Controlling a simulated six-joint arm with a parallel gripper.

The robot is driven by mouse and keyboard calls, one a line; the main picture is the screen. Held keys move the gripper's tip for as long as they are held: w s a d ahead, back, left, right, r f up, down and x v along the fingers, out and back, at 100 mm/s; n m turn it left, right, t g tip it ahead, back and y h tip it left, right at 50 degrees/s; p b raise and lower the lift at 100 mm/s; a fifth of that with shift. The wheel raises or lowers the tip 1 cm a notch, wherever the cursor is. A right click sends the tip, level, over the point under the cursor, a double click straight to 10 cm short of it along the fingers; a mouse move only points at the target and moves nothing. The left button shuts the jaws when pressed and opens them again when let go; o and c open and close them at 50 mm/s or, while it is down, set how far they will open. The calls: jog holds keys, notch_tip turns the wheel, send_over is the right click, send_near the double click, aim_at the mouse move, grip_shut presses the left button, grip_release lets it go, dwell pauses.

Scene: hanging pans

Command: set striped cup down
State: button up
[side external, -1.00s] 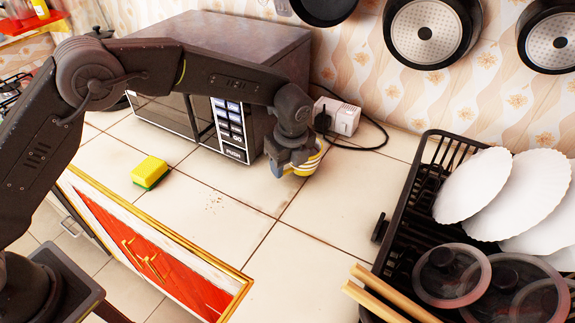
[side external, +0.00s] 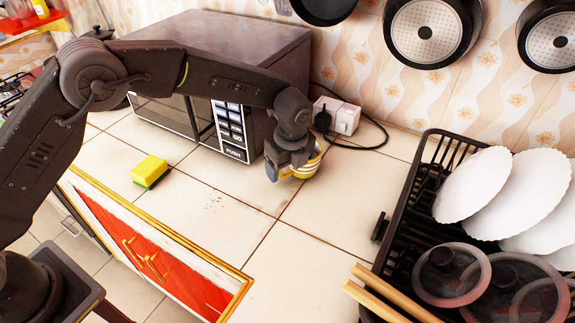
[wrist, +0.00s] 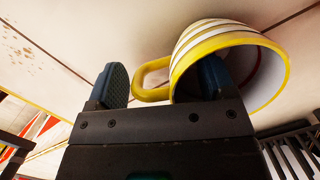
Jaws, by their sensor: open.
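The striped cup (side external: 311,168), yellow and white, is at the counter beside the microwave's front right corner. Its near side is partly hidden by my gripper (side external: 284,172), and I cannot see its base clearly. In the wrist view the cup (wrist: 225,52) has its mouth toward the camera, with its yellow handle (wrist: 150,84) pointing left. My gripper (wrist: 163,78) is open around the handle and the adjoining wall. The left finger is outside, apart from the handle; the right finger is at the cup's mouth, seemingly inside it.
The microwave (side external: 224,53) stands close behind my gripper. A white socket box (side external: 337,116) with a black cable is behind the cup. A yellow-green sponge (side external: 150,171) lies left. A black dish rack (side external: 407,197) with plates stands right.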

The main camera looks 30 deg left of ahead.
notch_tip(320, 180, up, 12)
jog(key=d, duration=0.1)
jog(key=shift+s+d, duration=0.3)
jog(key=shift+s, duration=0.1)
jog(key=s+a+r+n+t+h, duration=0.1)
jog(key=s+a+r+n+t, duration=0.1)
jog(key=s+a+r+n, duration=0.85)
jog(key=s+a+f+n+t, duration=0.1)
jog(key=s+a+n, duration=0.3)
jog(key=s, duration=0.5)
jog(key=s+a+f+n+t, duration=0.1)
jog(key=s+a+n, duration=0.3)
jog(key=s+n, duration=0.4)
jog(key=shift+s+n+t+h, duration=0.3)
jog(key=shift+s+n, duration=0.05)
jog(key=shift+s, duration=0.6)
